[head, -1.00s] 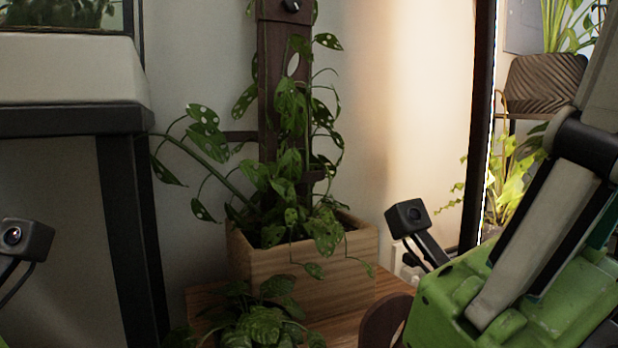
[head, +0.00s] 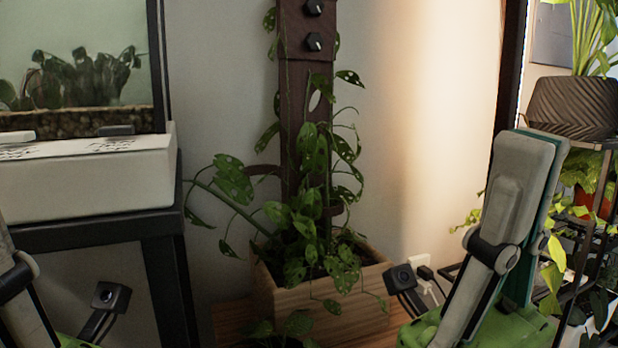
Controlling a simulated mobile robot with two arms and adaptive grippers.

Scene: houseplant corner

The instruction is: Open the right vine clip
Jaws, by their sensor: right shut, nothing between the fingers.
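A dark brown post (head: 290,130) with two round black knobs at its top stands in a wooden planter (head: 330,303) with a climbing vine (head: 312,150). A curved brown piece, apparently the right vine clip (head: 341,210), sticks out at the post's right side, partly behind leaves; I cannot tell whether it is open. A similar curved piece, apparently the left clip (head: 262,169), shows on the left. My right gripper (head: 480,332) is low at the right, apart from the planter, its fingers below the frame. Only a little of my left gripper (head: 68,341) shows at the bottom left.
A glass tank on a white base (head: 90,180) stands on a black stand (head: 100,235) at the left. At the right are a dark frame edge (head: 508,70), a ribbed black pot (head: 572,107) and a shelf with plants. Bare wall lies between post and frame.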

